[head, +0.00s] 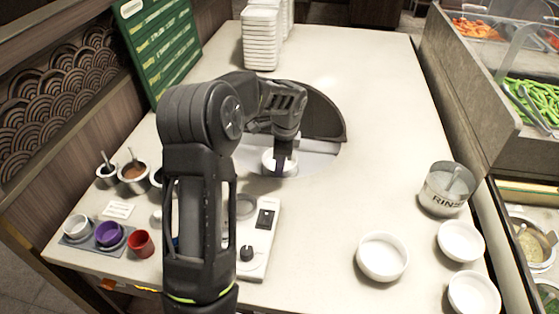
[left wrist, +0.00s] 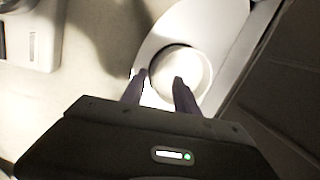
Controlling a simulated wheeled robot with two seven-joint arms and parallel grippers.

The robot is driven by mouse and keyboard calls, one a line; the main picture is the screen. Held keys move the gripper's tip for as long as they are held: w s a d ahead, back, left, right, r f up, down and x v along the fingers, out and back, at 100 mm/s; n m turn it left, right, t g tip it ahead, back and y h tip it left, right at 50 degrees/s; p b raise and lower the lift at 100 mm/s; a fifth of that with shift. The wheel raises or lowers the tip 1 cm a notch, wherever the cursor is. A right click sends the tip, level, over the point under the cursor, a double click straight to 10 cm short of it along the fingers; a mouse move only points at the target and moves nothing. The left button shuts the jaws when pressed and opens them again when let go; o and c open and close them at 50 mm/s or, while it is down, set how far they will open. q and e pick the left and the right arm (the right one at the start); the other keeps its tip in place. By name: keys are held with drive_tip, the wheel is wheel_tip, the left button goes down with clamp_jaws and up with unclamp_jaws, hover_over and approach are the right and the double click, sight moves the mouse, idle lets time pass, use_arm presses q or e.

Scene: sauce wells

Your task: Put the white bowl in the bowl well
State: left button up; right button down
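The bowl (left wrist: 187,62) also shows in the left wrist view, upright and empty, on a pale surface. My left gripper (head: 283,164) points down at the bowl. In the left wrist view its two fingers (left wrist: 160,77) are apart, one just outside the near-left rim and one over the bowl's inside. Contact with the wall cannot be told. The bowl's underside is hidden. My right gripper is not in view.
A dark curved wall (head: 325,118) stands behind the recess. A white control panel (head: 262,240) lies in front. Several cups, including a red one (head: 140,243), are at left. A white bowl (head: 383,257) and a rinse pot (head: 446,190) are at right.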

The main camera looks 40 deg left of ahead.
use_arm(q)
wheel_tip(320, 180, up, 8)
drive_tip(key=d, duration=0.1)
drive_tip(key=shift+s+d+f, duration=0.15)
drive_tip(key=shift+s, duration=0.15)
